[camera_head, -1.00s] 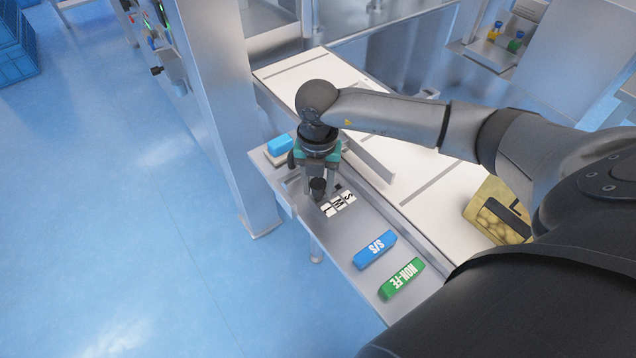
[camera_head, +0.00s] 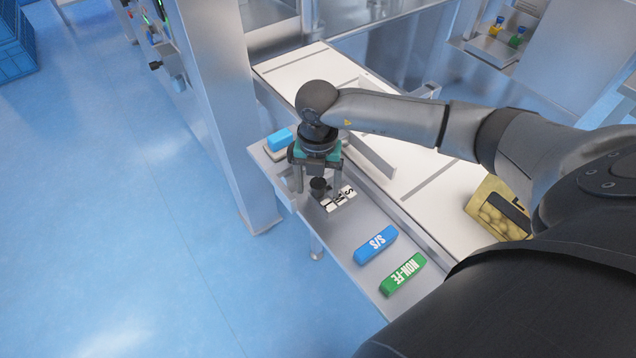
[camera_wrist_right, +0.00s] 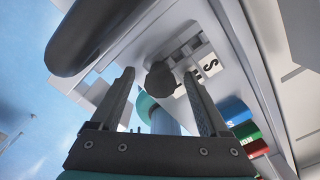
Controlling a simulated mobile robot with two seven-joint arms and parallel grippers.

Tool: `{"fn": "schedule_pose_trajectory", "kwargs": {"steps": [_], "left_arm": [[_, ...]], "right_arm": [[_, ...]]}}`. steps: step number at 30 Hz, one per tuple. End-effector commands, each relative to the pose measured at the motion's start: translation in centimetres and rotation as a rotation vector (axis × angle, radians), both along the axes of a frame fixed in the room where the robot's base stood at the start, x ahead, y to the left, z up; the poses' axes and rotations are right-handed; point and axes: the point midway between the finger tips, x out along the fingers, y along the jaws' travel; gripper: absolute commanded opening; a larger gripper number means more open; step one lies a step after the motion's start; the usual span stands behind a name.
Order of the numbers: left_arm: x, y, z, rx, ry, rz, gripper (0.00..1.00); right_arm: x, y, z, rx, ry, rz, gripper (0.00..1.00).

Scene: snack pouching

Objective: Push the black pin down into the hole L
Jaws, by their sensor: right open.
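The black pin (camera_head: 319,187) stands at the lettered plate (camera_head: 344,197) on the metal shelf. Its round dark head (camera_wrist_right: 160,79) also shows in the right wrist view, between the finger tips. The plate carries white squares with black letters; S and M can be made out. The hole L cannot be told apart, and the pin's lower end is hidden. My right gripper (camera_head: 318,188) is open, pointing down, with one finger on each side of the pin. Gaps show between the fingers and the pin head. My left gripper is not in view.
A blue S/S block (camera_head: 375,244) and a green NON-FE block (camera_head: 403,275) lie on the shelf nearer me. A blue block (camera_head: 280,139) sits at the shelf's far end. A white belt (camera_head: 425,175) runs alongside, with a yellow pouch (camera_head: 490,212) on it.

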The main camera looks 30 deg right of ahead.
Motion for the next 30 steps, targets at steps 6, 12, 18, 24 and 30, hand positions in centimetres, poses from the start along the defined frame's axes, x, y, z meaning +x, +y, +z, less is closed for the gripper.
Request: {"fn": "schedule_pose_trajectory", "kwargs": {"steps": [6,12,18,24,30], "left_arm": [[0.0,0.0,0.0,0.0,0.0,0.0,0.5],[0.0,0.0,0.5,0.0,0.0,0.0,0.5],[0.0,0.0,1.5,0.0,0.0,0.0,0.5],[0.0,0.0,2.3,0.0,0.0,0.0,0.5],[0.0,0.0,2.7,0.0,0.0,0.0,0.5]], "right_arm": [[0.0,0.0,0.1,0.0,0.0,0.0,0.79],[0.1,0.0,2.0,0.0,-0.004,0.0,0.79],[0.1,0.0,6.7,-0.001,-0.006,0.001,0.79],[0.1,0.0,11.3,0.0,-0.005,0.001,0.79],[0.1,0.0,14.3,0.0,-0.001,0.0,0.79]]}}
